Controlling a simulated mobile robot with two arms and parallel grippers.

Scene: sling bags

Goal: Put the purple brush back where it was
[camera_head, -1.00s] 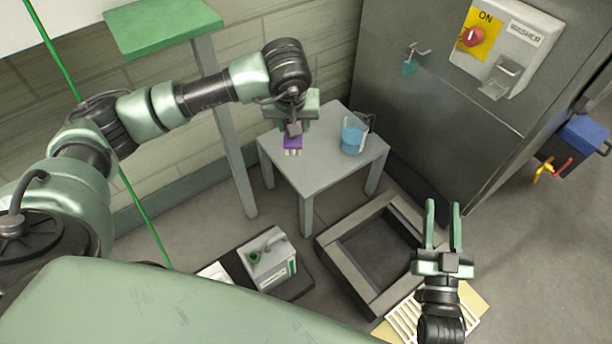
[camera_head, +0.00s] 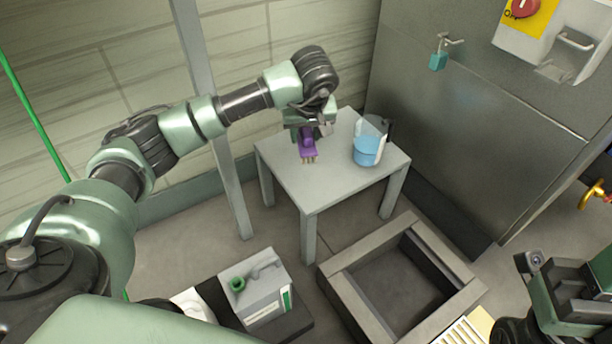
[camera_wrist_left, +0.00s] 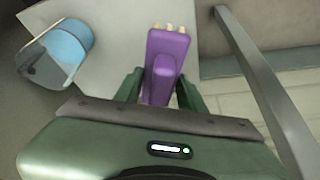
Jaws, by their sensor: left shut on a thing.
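The purple brush (camera_head: 308,150) with pale bristles is at the back left part of the small grey table (camera_head: 325,187). My left gripper (camera_head: 304,132) is shut on it from above. In the left wrist view, the brush (camera_wrist_left: 165,48) sticks out between the two green fingers of my left gripper (camera_wrist_left: 160,88), bristle end away from me. I cannot tell whether the brush touches the tabletop. My right gripper (camera_head: 570,295) is at the lower right edge of the head view, partly cut off; its fingers do not show clearly.
A clear jug of blue liquid (camera_head: 367,150) stands on the table's right side, also in the wrist view (camera_wrist_left: 66,45). A grey post (camera_head: 232,185) stands left of the table. A square floor frame (camera_head: 350,305) and a grey canister (camera_head: 262,290) are in front. A metal cabinet (camera_head: 450,120) stands behind right.

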